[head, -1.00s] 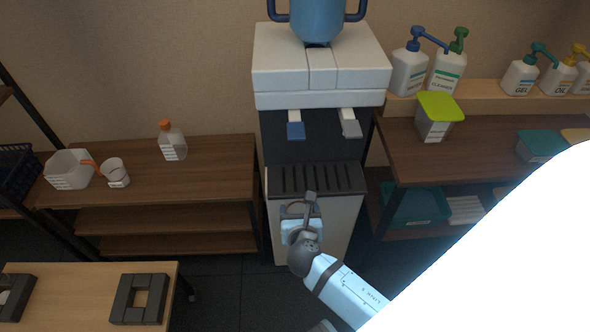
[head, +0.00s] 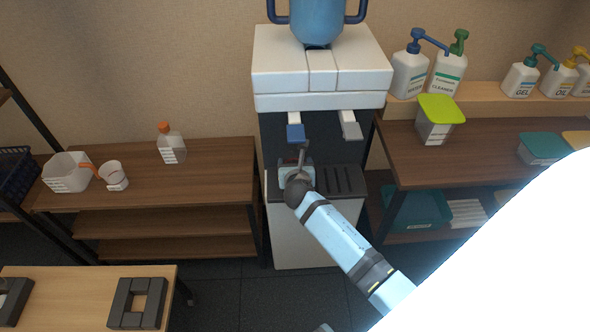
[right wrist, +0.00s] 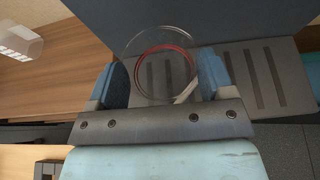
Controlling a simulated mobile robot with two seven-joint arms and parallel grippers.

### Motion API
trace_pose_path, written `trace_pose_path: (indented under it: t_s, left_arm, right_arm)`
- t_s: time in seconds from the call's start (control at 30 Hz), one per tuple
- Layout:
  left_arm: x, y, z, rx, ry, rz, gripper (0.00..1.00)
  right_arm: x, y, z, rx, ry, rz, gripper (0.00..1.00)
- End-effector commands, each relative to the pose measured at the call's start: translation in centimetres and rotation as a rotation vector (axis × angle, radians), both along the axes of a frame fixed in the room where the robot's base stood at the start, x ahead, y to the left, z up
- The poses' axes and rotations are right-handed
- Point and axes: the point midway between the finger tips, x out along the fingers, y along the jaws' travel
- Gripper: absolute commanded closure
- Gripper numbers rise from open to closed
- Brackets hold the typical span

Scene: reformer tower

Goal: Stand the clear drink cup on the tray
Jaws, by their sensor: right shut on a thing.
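A clear drink cup with a red ring (right wrist: 163,47) is between the two fingers of my right gripper (right wrist: 163,78) in the right wrist view. The gripper is shut on it. In the head view my right gripper (head: 298,165) is at the dispenser's front, in front of the left part of the dark slotted tray (head: 342,180). The tray also shows behind and through the cup in the right wrist view (right wrist: 283,103). I cannot make out the cup in the head view, or tell whether its base touches the tray.
The water dispenser (head: 320,75) has a blue tap (head: 296,133) just above my right gripper and a white tap (head: 350,130) to its right. A shelf on the left holds an orange-capped bottle (head: 171,145) and a measuring cup (head: 113,176). A green-lidded container (head: 436,118) stands right.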

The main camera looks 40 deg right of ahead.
Motion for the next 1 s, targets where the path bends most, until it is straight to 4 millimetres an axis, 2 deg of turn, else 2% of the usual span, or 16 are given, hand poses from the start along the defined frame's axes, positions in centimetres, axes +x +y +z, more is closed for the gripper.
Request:
trace_pose_path:
  t_s: [0.03, 0.43, 0.47, 0.53, 0.83, 1.0]
  left_arm:
    - [0.1, -0.1, -0.3, -0.002, -0.004, 0.001, 0.35]
    - [0.1, -0.3, 0.1, -0.005, -0.007, 0.000, 0.35]
    - [0.1, -0.3, 0.1, -0.004, -0.007, 0.000, 0.35]
    - [0.1, -0.2, 0.0, -0.001, -0.007, -0.002, 0.35]
    - [0.0, 0.1, -0.1, 0.009, -0.005, -0.009, 0.35]
    - [0.0, 0.1, 0.4, 0.005, -0.004, -0.007, 0.35]
  right_arm:
    - [-0.3, 0.3, -1.4, 0.005, 0.009, 0.000, 0.64]
    - [-0.3, 0.3, -1.7, 0.002, 0.007, 0.002, 0.64]
    - [-0.3, 0.3, -1.6, 0.002, 0.007, 0.002, 0.18]
    - [-0.3, 0.3, -1.6, 0.003, 0.006, 0.001, 0.02]
    - [-0.3, 0.3, -1.2, 0.003, 0.005, 0.001, 0.00]
    - [-2.3, 1.5, -0.3, 0.003, 0.007, 0.003, 0.00]
